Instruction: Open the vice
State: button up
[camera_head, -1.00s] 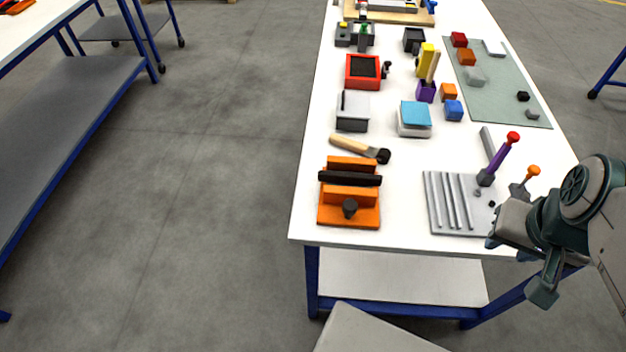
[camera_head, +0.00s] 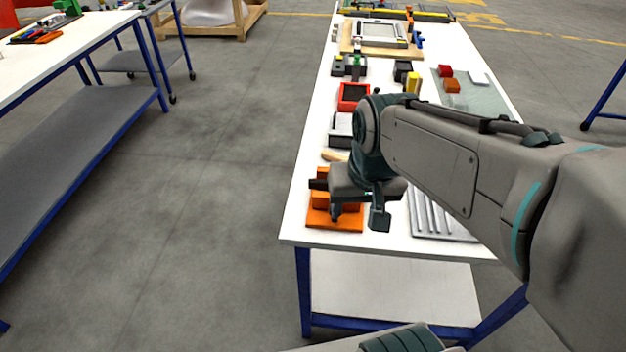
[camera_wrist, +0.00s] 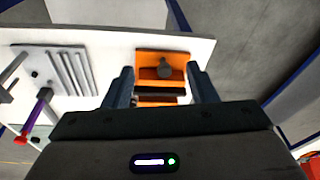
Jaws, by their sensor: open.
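The orange vice (camera_head: 322,219) sits near the front left corner of the white table. It has a black bar across its jaws and a dark knob on its near side. My gripper (camera_head: 358,218) is open and hangs above the vice, hiding much of it in the head view. In the wrist view the vice (camera_wrist: 172,56) shows between the fingers of my gripper (camera_wrist: 160,78), with its dark knob (camera_wrist: 164,70) facing up in the picture. The gap between fingers and vice is hard to judge. The fingers hold nothing.
A grey ribbed plate (camera_head: 430,222) lies right of the vice, partly behind my arm. A purple-handled tool (camera_wrist: 36,112) shows in the wrist view. Behind the vice stand a red box (camera_head: 352,96) and several small blocks. Bare floor lies left of the table.

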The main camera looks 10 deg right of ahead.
jog(key=w+m+g, duration=0.2)
jog(key=w+m, duration=0.3)
jog(key=w, duration=0.7)
notch_tip(320, 180, down, 14)
jog(key=shift+w+d+f, duration=0.1)
jog(key=shift+d+f, duration=0.05)
jog(key=c, duration=1)
